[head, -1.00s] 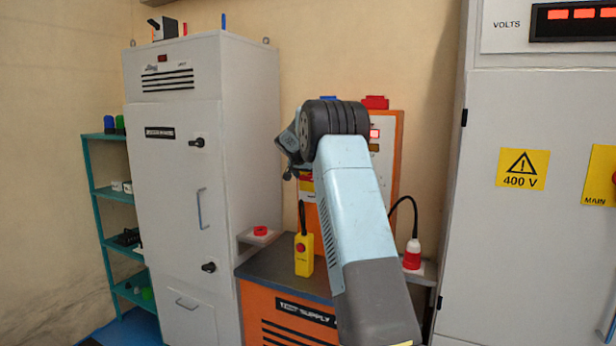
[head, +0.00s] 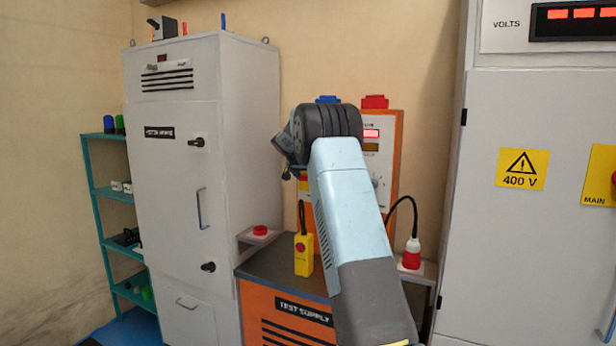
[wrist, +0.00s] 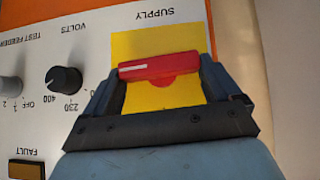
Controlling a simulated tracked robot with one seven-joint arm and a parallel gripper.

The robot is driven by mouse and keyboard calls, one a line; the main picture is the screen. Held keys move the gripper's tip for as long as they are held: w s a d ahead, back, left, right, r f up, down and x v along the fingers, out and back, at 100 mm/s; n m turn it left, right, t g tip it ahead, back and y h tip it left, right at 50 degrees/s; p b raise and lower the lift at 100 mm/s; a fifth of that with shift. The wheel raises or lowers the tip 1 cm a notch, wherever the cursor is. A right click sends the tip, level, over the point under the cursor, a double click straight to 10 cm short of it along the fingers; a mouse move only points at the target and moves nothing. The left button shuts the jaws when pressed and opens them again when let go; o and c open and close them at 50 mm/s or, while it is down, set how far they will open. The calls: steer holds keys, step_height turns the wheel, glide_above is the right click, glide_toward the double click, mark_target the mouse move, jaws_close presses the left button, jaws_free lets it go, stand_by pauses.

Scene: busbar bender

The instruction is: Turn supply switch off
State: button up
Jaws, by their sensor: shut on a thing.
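The supply switch has a red bar handle (wrist: 170,66) with a white line towards its left end. It sits over a red disc on a yellow plate (wrist: 190,42) beneath the upside-down word SUPPLY in the wrist view. The bar lies nearly crosswise there, tilted slightly. My gripper (wrist: 160,69) is shut on the handle, one finger at each end. In the head view my arm hides the switch and fingertips; only part of the orange-edged panel (head: 397,140) shows behind it.
A black VOLTS knob (wrist: 64,80) and a FAULT lamp (wrist: 26,169) are on the same panel. A yellow pendant (head: 303,255) hangs at the TEST SUPPLY cabinet (head: 290,325). A red plug (head: 411,255) with its cable stands right of my arm. Tall grey cabinets flank both sides.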

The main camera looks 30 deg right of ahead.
mark_target(302, 179)
steer(key=shift+w+a+f+n+g+h, duration=0.1)
steer(key=shift+w+a+n+g+h, duration=0.15)
steer(key=shift+g+h, duration=0.2)
steer(key=shift+w+a+n+g+h, duration=0.1)
steer(key=shift+n+g+h, duration=0.25)
steer(key=shift+g, duration=0.1)
steer(key=g+h, duration=0.1)
steer(key=n+g+h, duration=0.1)
steer(key=n+h, duration=0.1)
steer(key=shift+w+a+f+g, duration=0.25)
steer(key=shift+f+g, duration=0.05)
steer(key=shift+g, duration=0.1)
steer(key=n+g+h, duration=0.1)
steer(key=n+h, duration=0.1)
steer(key=h, duration=0.1)
steer(key=shift+w+a+f+n+g, duration=0.15)
steer(key=shift+w+f+n+g, duration=0.05)
steer(key=shift+f+n+g, duration=0.2)
steer(key=shift+f+n+g+h, duration=0.2)
steer(key=shift+n+h, duration=0.45)
steer(key=shift+h, duration=0.05)
steer(key=shift+f+n+g+h, duration=0.15)
steer(key=shift+n+g+h, duration=0.05)
steer(key=shift+n+h, duration=0.5)
steer(key=o, duration=0.8)
steer(key=shift+c, duration=0.2)
